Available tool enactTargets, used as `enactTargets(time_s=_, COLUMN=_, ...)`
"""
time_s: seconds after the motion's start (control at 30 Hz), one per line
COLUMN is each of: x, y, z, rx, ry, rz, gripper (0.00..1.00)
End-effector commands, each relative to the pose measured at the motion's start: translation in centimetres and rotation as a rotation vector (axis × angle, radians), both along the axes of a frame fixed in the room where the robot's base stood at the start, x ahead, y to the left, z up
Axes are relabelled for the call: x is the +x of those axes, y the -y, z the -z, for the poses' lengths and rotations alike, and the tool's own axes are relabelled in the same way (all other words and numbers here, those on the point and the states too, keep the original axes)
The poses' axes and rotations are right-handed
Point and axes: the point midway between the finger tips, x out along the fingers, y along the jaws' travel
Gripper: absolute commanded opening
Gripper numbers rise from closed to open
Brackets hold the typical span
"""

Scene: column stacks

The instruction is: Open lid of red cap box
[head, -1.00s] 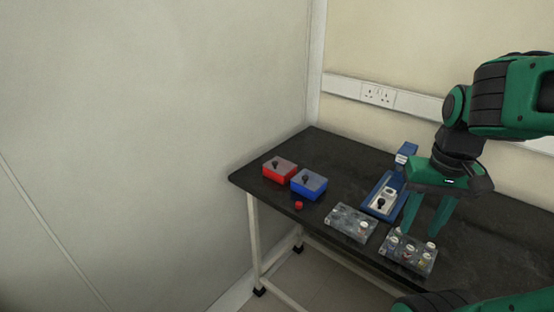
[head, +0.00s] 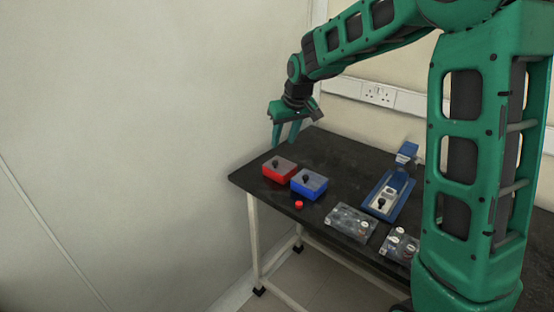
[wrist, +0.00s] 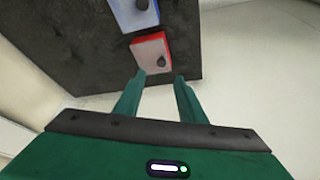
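The red box (head: 279,169) sits near the left end of the black table. Its pale lid is on, with a dark knob on top. The red box also shows in the wrist view (wrist: 151,50), just beyond my fingertips. My gripper (head: 284,148) is above the table's left end, over and a little behind the red box. Its two fingers point down, are apart, and hold nothing; the wrist view shows the same gap between the fingertips (wrist: 159,76). A small red cap (head: 299,204) lies on the table in front of the boxes.
A blue box (head: 309,184) with a dark knob stands right beside the red one. A blue device (head: 389,193) and two clear racks (head: 350,222) with white-capped vials are farther right. A wall (head: 150,120) stands left of the table.

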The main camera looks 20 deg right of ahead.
Motion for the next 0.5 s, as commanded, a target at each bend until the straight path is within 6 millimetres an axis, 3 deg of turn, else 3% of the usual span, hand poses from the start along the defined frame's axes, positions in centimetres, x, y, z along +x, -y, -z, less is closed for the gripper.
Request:
enactTargets(time_s=0.17, x=0.9, y=-0.5, z=1.0, rx=0.004, ry=0.003, rz=-0.01, gripper=0.37)
enactTargets(time_s=0.5, x=2.9, y=-0.7, z=6.3, rx=0.003, ry=0.0, rz=-0.007, gripper=0.37)
